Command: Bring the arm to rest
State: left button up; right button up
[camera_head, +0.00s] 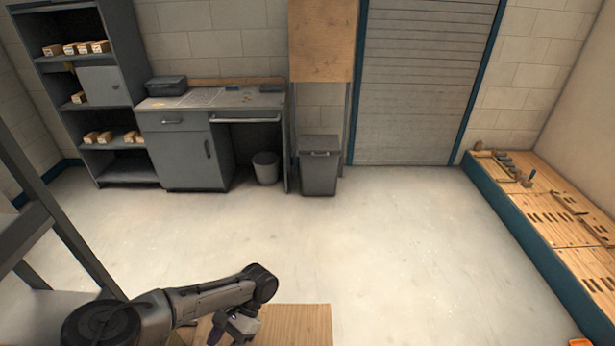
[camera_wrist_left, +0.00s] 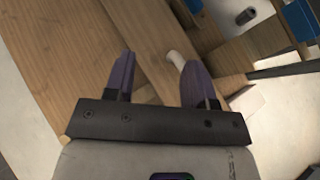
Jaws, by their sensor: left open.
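My left arm comes in at the bottom left of the head view, with my left gripper (camera_head: 226,332) over the wooden board at the bottom edge. In the left wrist view my left gripper (camera_wrist_left: 155,82) shows its two purple fingers spread apart. The gap between the fingers holds nothing that I can see; wooden boards lie beyond it. A small white cylindrical piece (camera_wrist_left: 176,60) shows beyond the right finger, apart from it as far as I can tell. My right gripper is in neither view.
A wooden surface (camera_head: 300,325) lies beneath my left arm. A wooden-topped bench (camera_head: 560,235) runs along the right wall. Shelves, a grey desk (camera_head: 185,155) and a bin (camera_head: 319,168) stand at the back. The middle floor is clear. Blue parts (camera_wrist_left: 298,20) show in the left wrist view.

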pick_arm(q)
jog(key=s+d+f+m+t+h, duration=0.2)
jog(key=s+d+f+m, duration=0.3)
jog(key=s+d+f, duration=0.55)
jog(key=s+d+r+t+h, duration=0.2)
jog(key=s+d+h, duration=0.5)
jog(key=s+d, duration=0.45)
jog(key=s+a+r+n+t+y, duration=0.1)
jog(key=s+a+n+t, duration=0.2)
jog(key=a, duration=0.5)
jog(key=a+r+n+t, duration=0.2)
jog(key=a+n+t, duration=0.15)
jog(key=a, duration=0.45)
jog(key=s+a+r+n+t+y, duration=0.15)
jog(key=a+n, duration=0.25)
jog(key=a, duration=0.4)
jog(key=shift+t, duration=0.3)
notch_tip(320, 180, down, 11)
jog(key=b, duration=1)
jog(key=shift+a, duration=0.15)
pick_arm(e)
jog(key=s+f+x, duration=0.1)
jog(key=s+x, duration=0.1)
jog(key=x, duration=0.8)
pick_arm(q)
notch_tip(320, 180, up, 35)
jog(key=p, duration=3.4)
jog(key=shift+f, duration=0.15)
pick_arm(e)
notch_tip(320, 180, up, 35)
